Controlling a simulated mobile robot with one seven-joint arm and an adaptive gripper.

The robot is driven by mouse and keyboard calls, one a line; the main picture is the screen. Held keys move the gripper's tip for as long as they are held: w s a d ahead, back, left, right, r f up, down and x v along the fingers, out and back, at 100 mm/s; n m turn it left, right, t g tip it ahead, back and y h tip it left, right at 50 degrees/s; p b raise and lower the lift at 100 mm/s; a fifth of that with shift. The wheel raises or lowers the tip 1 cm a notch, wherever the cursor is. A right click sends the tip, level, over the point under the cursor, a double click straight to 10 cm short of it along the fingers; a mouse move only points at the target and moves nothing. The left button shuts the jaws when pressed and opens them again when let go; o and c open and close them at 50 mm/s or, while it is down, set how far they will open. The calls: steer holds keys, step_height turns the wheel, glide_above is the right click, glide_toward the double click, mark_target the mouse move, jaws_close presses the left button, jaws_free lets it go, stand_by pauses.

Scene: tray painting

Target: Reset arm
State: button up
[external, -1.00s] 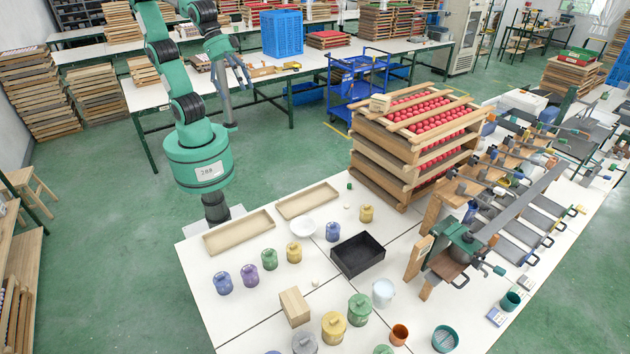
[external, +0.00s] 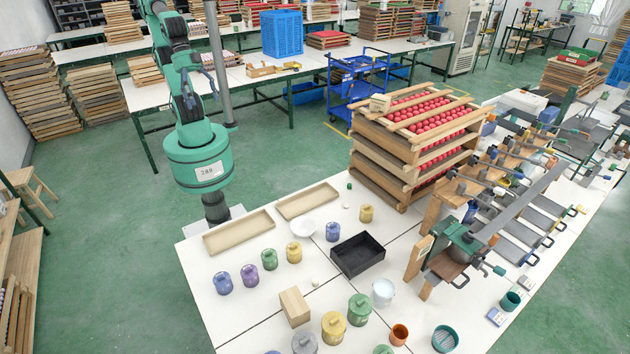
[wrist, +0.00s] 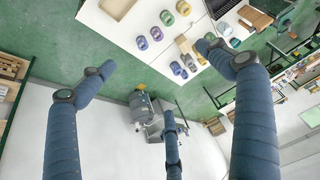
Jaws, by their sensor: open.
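My green arm stands folded and upright behind the long white table (external: 222,310) in the external view. My gripper (external: 208,82) is high beside the arm, small and partly merged with the dark arm links, well away from the table's objects. In the wrist view my gripper (wrist: 156,58) shows its blue-grey fingers spread wide apart. Nothing is between them. The table with its jars appears far off, beyond the fingers, at the top of that view.
Stacked wooden frames with red items (external: 395,150) stand right.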

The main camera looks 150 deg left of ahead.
step_height(320, 180, down, 15)
steer(key=b, duration=1.5)
